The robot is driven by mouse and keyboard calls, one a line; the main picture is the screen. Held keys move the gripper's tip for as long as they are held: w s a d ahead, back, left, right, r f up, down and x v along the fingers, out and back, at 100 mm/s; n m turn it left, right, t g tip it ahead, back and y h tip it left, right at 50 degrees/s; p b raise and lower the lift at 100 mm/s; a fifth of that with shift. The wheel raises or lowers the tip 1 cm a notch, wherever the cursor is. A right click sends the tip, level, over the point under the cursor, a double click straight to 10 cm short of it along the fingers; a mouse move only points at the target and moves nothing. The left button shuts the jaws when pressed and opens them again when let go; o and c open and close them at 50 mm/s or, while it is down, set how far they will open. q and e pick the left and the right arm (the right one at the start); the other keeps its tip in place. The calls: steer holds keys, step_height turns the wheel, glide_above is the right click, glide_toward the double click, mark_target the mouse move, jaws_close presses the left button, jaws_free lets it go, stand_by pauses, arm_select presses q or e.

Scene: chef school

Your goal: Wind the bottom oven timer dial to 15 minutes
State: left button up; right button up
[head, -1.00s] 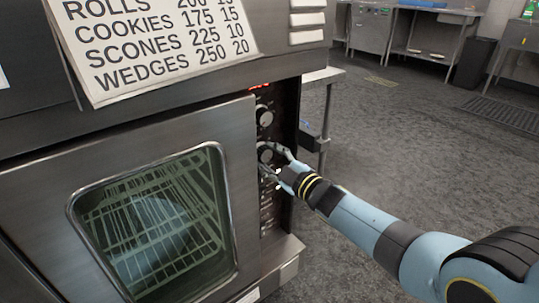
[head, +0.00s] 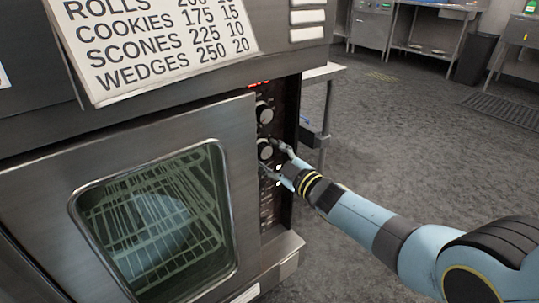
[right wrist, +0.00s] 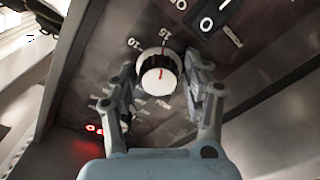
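The lower dial (head: 265,150) is a pale round knob on the oven's dark control strip, below a similar upper dial (head: 264,113). In the right wrist view the white dial (right wrist: 158,73) has a red line pointing up, close to the printed 15 and right of the 10. My right gripper (head: 275,158) is at the lower dial. In the right wrist view its two fingers (right wrist: 160,90) stand on either side of the knob, with narrow gaps showing, so it looks open. My left gripper is not in view.
The oven door (head: 240,190) with its glass window is shut, left of the strip. A baking chart (head: 165,45) hangs above it. A red display (right wrist: 93,128) glows at lower left in the right wrist view. Open floor (head: 400,150) lies to the right.

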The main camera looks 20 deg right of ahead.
steer(key=shift+o, duration=1)
steer(key=v, duration=1.2)
